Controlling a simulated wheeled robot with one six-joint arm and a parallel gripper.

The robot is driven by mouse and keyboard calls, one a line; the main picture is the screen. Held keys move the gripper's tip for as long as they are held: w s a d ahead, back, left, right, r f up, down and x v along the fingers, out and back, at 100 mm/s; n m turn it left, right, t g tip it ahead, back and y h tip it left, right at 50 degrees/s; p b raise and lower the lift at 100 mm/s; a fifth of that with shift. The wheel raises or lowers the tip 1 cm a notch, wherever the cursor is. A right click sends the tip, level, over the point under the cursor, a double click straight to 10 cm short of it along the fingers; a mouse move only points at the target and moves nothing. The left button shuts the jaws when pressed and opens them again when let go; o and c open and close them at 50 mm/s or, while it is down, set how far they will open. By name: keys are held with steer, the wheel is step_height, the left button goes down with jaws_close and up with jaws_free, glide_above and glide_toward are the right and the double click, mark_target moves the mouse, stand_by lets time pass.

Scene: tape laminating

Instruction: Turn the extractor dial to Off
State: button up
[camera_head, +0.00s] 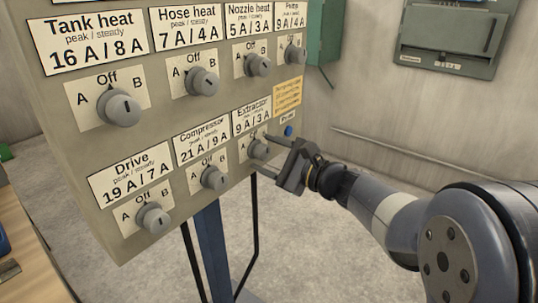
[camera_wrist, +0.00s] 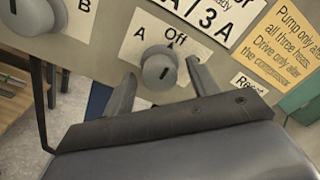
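The Extractor dial (camera_head: 257,148) is a grey round knob with a dark pointer mark, at the right end of the panel's lower row, under the label "Extractor 9 A / 3 A". In the wrist view, gaps show between the fingers (camera_wrist: 160,84) and the knob; contact is not clear.
The Compressor dial (camera_head: 214,178) is close on the left and the Nozzle heat dial (camera_head: 258,65) is above. A blue Reset button (camera_head: 289,131) sits just right of the Extractor dial, below a yellow note (camera_head: 288,97). A grey wall box (camera_head: 448,40) hangs at the back right.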

steer(key=v, duration=1)
steer(key=shift+s+d+p, duration=0.25)
steer(key=shift+d+p, duration=0.05)
steer(key=shift+p, duration=0.05)
steer(key=shift+a, duration=0.1)
steer(key=x, duration=1)
steer(key=shift+w+a+b, duration=0.3)
steer(key=shift+b, duration=0.05)
steer(key=shift+d, duration=0.1)
steer(key=shift+s, duration=0.1)
